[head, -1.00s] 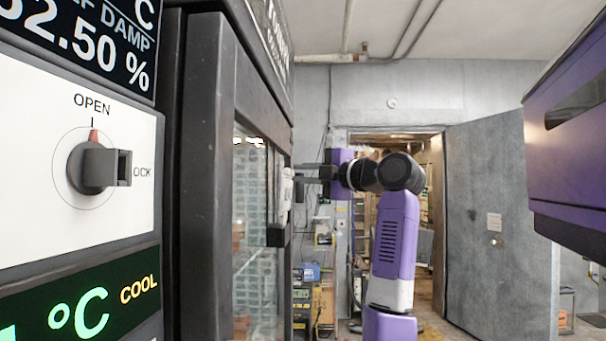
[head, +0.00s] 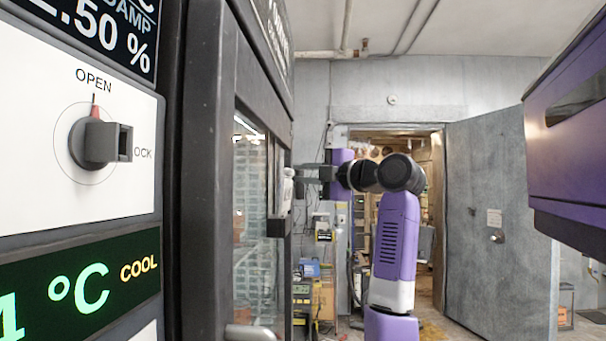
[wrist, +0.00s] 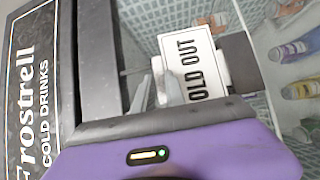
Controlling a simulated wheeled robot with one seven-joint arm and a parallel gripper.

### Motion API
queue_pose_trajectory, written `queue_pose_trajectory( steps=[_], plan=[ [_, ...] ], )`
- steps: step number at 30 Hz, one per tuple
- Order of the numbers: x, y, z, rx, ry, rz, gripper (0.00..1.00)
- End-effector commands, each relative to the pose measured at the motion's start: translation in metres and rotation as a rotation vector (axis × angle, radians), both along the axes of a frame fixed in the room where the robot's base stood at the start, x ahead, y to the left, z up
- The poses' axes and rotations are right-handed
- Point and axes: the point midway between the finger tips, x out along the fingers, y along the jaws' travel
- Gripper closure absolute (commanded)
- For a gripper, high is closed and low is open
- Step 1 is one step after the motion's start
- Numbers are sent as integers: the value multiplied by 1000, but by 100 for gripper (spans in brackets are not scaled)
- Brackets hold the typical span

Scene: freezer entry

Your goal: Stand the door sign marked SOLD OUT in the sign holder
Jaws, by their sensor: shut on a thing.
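The white sign marked SOLD OUT (wrist: 187,60) shows in the wrist view, with part of its first word hidden. My gripper (wrist: 155,90) is shut on it, with its grey fingers at the sign's edge. In the head view my gripper (head: 300,174) is beside the cabinet's glass front, and the sign (head: 288,187) is seen nearly edge-on. A dark block, apparently the sign holder (wrist: 241,62), is at the sign's right end in the wrist view. I cannot tell whether the sign is inside it or just in front.
The black cold-drinks cabinet (head: 208,180) fills the left, with a lock knob (head: 95,143) on its panel. A metal handle (head: 250,333) shows low down. Bottles (wrist: 300,88) stand behind the glass. Beyond are an open doorway and a grey door (head: 495,190).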

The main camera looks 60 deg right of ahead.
Motion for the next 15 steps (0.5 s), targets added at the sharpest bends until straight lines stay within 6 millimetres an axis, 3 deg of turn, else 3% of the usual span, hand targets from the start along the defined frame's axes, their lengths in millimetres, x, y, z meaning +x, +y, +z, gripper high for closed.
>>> queue_pose_trajectory(
  steps=[9, 10, 12, 14, 15],
  plan=[
    [-1, -1, -8, 0, 0, -2, 100],
    [-1, -1, -8, 0, 0, -2, 82],
    [-1, -1, -7, 0, 0, -2, 69],
    [-1, -1, -7, 0, 0, -2, 59],
    [-1, -1, -7, 0, 0, -2, 59]
  ],
)
